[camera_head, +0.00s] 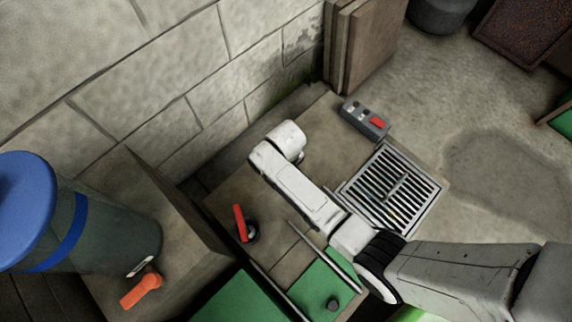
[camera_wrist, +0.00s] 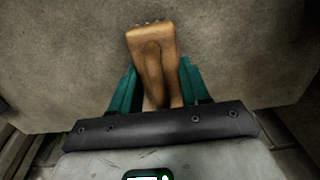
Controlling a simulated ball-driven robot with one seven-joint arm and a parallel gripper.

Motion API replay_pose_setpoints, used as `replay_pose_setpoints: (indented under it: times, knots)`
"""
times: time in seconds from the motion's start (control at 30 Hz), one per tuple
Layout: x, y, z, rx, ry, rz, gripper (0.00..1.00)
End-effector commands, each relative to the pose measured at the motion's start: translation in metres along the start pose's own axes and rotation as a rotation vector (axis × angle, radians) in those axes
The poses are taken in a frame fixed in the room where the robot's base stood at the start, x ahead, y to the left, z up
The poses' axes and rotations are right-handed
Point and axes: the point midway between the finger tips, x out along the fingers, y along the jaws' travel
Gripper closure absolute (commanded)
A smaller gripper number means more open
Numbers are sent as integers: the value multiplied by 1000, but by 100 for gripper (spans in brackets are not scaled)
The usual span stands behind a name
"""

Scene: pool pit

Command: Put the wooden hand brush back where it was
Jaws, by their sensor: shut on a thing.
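The wooden hand brush (camera_wrist: 152,42) is light brown and shows in the wrist view, with a row of small tips along its far end. My gripper (camera_wrist: 158,68) is shut on it, one teal finger on each side of its narrower near part. The brush sits over a plain brown-grey surface (camera_wrist: 60,60); I cannot tell whether it touches it. In the head view my arm covers the middle, and neither the brush nor my gripper can be made out there.
A metal grate (camera_head: 392,188) and a grey box with a red switch (camera_head: 366,119) lie right of my arm. A red-handled valve (camera_head: 243,225) and a blue-lidded canister (camera_head: 110,230) are left. A block wall (camera_head: 150,75) bounds the back. Bare floor shows at right.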

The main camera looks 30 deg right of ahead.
Motion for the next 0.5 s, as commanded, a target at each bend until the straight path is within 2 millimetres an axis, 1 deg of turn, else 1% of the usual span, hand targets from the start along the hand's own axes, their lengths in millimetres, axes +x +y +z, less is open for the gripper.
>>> replay_pose_setpoints:
  times: [0.03, 0.27, 0.4, 0.43, 0.5]
  knots:
    - [6, 0, -1, 0, 1, 0, 100]
    - [5, 0, -1, 0, 2, 0, 100]
    - [8, 0, -1, 0, 2, 0, 100]
    - [8, 0, -1, 0, 2, 0, 52]
    - [8, 0, -1, 0, 2, 0, 45]
